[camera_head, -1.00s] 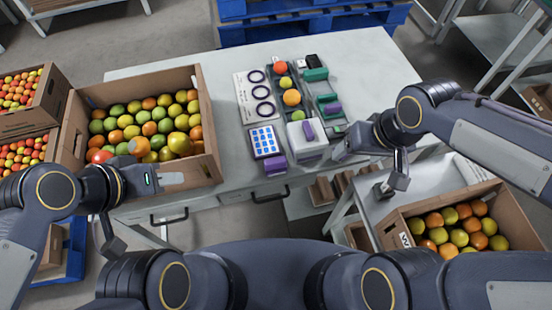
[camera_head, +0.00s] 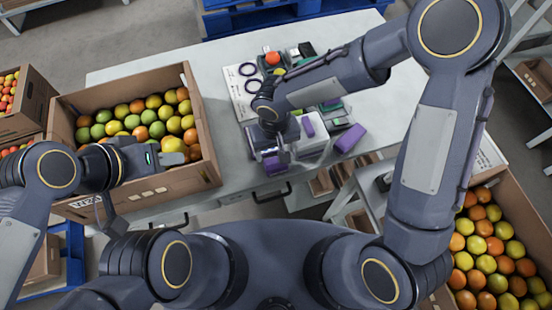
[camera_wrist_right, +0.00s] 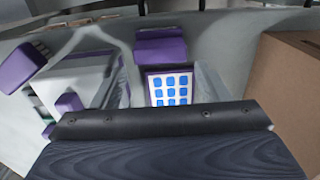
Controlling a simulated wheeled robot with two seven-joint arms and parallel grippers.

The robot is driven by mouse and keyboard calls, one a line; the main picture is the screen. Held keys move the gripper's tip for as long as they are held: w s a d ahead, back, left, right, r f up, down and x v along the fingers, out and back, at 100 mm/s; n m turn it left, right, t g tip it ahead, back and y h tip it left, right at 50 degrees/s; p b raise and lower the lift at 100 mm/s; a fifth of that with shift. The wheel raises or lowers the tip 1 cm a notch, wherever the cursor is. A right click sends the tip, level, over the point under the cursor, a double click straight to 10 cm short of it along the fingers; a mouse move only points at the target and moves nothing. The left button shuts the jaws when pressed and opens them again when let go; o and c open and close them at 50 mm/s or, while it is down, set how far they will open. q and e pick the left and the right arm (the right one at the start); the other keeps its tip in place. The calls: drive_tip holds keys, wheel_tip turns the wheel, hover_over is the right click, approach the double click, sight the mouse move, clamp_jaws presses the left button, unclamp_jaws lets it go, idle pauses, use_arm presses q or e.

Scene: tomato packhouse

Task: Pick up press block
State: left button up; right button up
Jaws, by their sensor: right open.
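Several purple blocks are in view, and no label shows which is the press block. One purple block (camera_head: 273,166) lies at the bench's front edge by a tray with blue squares; it also shows in the right wrist view (camera_wrist_right: 160,48). A second (camera_head: 308,126) is on a white box, and a third (camera_head: 350,138) lies right of that box. My right gripper (camera_head: 277,150) is open and empty above the blue-square tray (camera_wrist_right: 170,88), behind the front purple block. My left gripper (camera_head: 174,158) is over the fruit crate's right side; its finger gap is unclear.
A cardboard crate (camera_head: 208,150) of mixed tomatoes stands on the bench's left. Another crate (camera_head: 520,200) of tomatoes is at right. My right arm hides much of the green trays. The bench (camera_head: 225,170) is clear between the left crate and the front purple block.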

sight(276, 160)
drive_tip(key=f, duration=0.4)
drive_tip(key=s+f, duration=0.1)
drive_tip(key=f, duration=0.1)
drive_tip(key=shift+d+f+p, duration=0.1)
drive_tip(key=shift+f+p, duration=0.1)
drive_tip(key=shift+p, duration=0.1)
drive_tip(key=shift+w, duration=0.1)
drive_tip(key=c, duration=0.8)
drive_tip(key=shift+r, duration=0.15)
